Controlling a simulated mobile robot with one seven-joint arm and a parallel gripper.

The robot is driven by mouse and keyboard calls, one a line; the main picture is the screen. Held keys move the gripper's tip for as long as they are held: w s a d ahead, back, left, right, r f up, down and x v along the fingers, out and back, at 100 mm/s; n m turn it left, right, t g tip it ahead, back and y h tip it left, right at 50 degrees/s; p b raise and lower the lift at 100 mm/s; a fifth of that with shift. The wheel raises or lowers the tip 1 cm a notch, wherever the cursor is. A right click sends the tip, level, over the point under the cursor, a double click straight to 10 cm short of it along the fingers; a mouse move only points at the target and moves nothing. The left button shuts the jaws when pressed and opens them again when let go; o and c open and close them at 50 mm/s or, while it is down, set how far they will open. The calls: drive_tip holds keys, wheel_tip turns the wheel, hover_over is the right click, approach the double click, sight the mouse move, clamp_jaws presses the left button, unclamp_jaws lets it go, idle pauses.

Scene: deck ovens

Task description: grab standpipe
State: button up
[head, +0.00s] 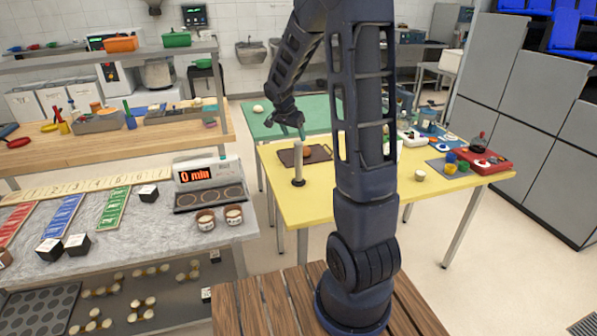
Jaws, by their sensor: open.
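The standpipe (298,162) appears to be the pale upright tube with a dark ring at its foot, standing on the left part of the yellow table (328,214). My gripper (291,133) hangs from my arm above and behind the top of the tube, as seen in the head view. Its fingers look greenish and point down. It is open and holds nothing that I can see. The gap in depth between gripper and tube is hard to judge from this view.
A brown board (315,154) lies behind the tube. A red tray (484,161) and small coloured cups stand at the table's right. A grey counter (120,240) with a digital display unit (207,180) is at left. The yellow table's front middle is clear.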

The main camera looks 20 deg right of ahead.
sight(296, 144)
drive_tip(key=shift+w+f, duration=0.35)
drive_tip(key=shift+f, duration=0.1)
drive_tip(key=x, duration=0.5)
drive_tip(key=shift+d+x, duration=0.2)
drive_tip(key=shift+x, duration=2.6)
drive_tip(key=shift+w+r, duration=0.1)
drive_tip(key=shift+r, duration=0.05)
clamp_jaws()
